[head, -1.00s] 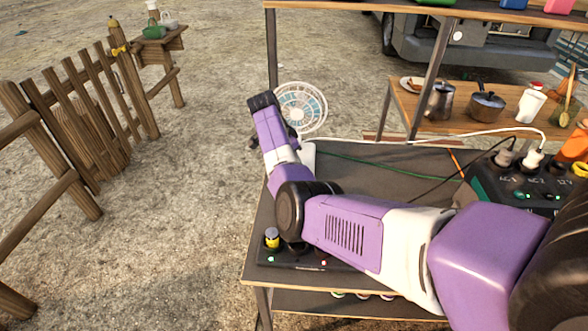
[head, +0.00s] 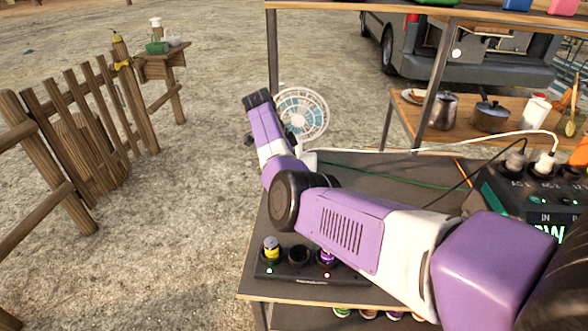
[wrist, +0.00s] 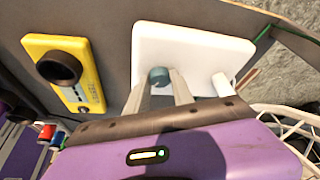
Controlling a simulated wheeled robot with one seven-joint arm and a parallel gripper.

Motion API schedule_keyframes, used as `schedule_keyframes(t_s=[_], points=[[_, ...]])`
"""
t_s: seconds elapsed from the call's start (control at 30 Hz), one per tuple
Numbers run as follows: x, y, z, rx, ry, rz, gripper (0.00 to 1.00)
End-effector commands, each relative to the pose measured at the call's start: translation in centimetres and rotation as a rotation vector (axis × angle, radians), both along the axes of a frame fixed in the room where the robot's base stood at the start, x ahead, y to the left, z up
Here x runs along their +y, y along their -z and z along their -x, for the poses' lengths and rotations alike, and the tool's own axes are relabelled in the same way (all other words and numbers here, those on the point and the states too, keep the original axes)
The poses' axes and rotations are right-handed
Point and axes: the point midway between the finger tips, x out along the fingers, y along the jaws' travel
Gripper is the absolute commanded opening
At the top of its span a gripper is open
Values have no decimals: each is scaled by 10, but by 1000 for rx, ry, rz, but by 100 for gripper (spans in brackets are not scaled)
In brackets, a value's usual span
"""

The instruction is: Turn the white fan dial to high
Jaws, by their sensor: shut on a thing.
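The white fan (head: 302,112) stands at the far end of the dark table, its round grille partly behind my arm in the head view. In the wrist view its flat white base (wrist: 205,52) shows, with a small round teal dial (wrist: 159,75) on it. My gripper (wrist: 160,82) is shut on the dial, one finger on each side. The dial's markings and setting cannot be read. In the head view my arm hides the gripper's fingers and the dial.
A yellow device (wrist: 62,72) with a black knob lies left of the fan base in the wrist view. A charger (head: 300,270) with batteries sits at the table's near edge. A power station (head: 520,195) with plugged cables stands at right.

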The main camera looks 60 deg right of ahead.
Motion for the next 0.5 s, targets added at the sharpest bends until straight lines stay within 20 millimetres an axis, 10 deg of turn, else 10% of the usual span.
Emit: schedule_keyframes(t_s=[0.1,0.13,0.23,0.5], points=[[1,2,0,0,-2,-4,0],[1,2,0,0,-2,-4,32],[1,2,0,1,-2,-4,49],[0,1,0,0,-2,-1,49]])
